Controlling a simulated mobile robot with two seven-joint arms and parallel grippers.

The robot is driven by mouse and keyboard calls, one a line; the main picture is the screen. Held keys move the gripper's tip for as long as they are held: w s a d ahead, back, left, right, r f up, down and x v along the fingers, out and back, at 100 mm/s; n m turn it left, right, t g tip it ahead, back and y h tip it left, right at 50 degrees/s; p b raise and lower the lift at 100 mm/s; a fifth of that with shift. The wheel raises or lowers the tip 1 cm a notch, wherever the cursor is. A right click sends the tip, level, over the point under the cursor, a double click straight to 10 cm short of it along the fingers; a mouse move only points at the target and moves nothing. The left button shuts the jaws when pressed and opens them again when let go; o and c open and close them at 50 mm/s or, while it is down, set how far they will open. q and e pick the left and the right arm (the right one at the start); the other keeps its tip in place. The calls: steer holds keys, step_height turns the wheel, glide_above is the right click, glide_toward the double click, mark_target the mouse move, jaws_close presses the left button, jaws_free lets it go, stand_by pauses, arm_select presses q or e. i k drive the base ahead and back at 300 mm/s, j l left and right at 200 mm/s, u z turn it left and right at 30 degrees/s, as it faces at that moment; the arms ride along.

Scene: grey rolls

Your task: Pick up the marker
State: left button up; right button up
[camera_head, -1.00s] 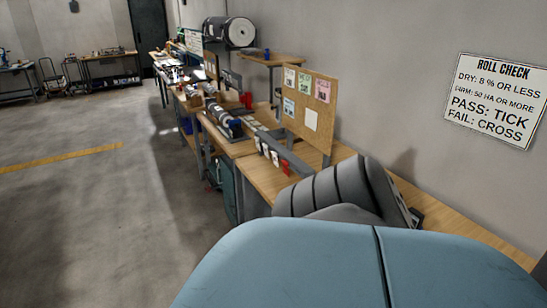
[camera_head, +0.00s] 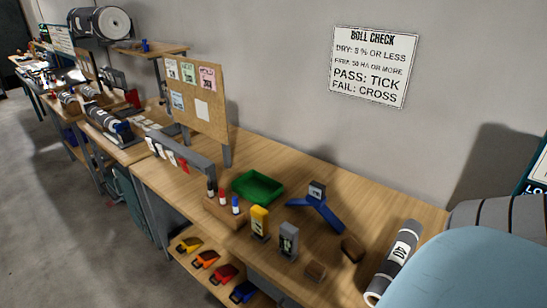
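Several slim markers stand upright in a wooden block (camera_head: 226,214) on the workbench, left of the middle of the head view. They are a black-capped marker (camera_head: 212,188), a red-capped marker (camera_head: 222,197) and a blue-capped marker (camera_head: 235,204). Neither of my grippers is in view. Part of my own blue and grey body covers the lower right corner.
A green tray (camera_head: 258,187) lies behind the block. A yellow device (camera_head: 260,222), a grey device (camera_head: 288,241), a blue stand (camera_head: 318,207) and a grey roll (camera_head: 393,262) share the bench (camera_head: 300,168). A pinboard (camera_head: 205,102) rises at the back left.

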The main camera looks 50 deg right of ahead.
mark_target(235, 204)
steer(key=i+z, duration=0.1)
steer(key=z, duration=1.75)
steer(key=i+j+z, duration=0.15)
steer(key=j+z, duration=0.55)
steer(key=j, duration=0.25)
steer(key=j+z, duration=0.5)
steer(key=j, duration=2.85)
steer(key=k+j, duration=0.1)
steer(key=j, duration=1.1)
